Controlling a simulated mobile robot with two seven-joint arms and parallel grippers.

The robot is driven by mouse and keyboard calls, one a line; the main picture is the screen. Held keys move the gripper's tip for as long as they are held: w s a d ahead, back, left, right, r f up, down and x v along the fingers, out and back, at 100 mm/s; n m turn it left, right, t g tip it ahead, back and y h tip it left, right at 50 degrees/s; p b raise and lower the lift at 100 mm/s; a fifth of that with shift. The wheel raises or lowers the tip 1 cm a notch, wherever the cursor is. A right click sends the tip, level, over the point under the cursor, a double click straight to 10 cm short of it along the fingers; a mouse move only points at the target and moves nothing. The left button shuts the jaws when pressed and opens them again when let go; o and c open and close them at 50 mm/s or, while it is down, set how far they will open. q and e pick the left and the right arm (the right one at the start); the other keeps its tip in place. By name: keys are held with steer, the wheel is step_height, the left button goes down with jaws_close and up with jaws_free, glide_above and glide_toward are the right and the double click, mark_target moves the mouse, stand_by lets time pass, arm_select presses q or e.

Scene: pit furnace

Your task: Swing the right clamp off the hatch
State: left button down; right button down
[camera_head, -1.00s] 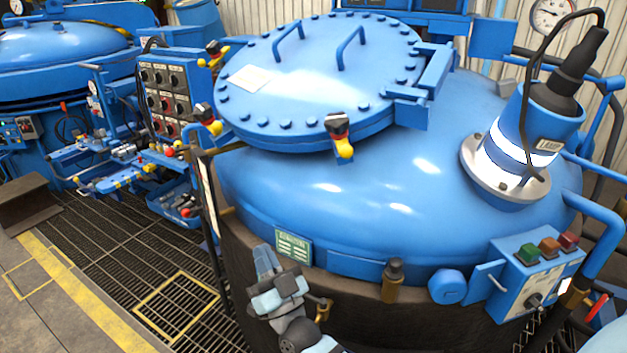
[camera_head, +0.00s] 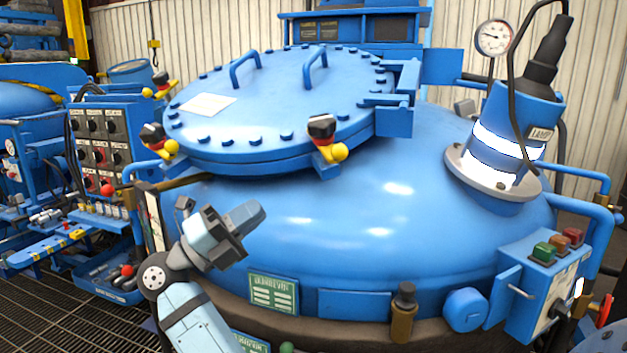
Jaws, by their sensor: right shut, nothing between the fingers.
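The round blue hatch (camera_head: 275,105) with a bolted rim and two handles lies closed on the furnace dome. The right clamp (camera_head: 325,140), with a black and red head and a yellow ball, sits on the hatch's front rim. Two similar clamps, the front-left one (camera_head: 158,141) and the far-left one (camera_head: 158,86), are at the left rim.
A hinge bracket (camera_head: 397,100) is at the hatch's right. A lamp housing (camera_head: 510,140) with a cable stands on the dome's right. A button box (camera_head: 540,280) is at the lower right, and a control panel (camera_head: 100,140) at the left. The dome's front surface is clear.

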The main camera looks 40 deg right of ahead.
steer(key=shift+d+r, duration=0.1)
steer(key=shift+d, duration=0.05)
steer(key=x, duration=1.3)
steer(key=shift+s+d, duration=0.2)
steer(key=shift+d, duration=0.2)
steer(key=shift+w, duration=0.1)
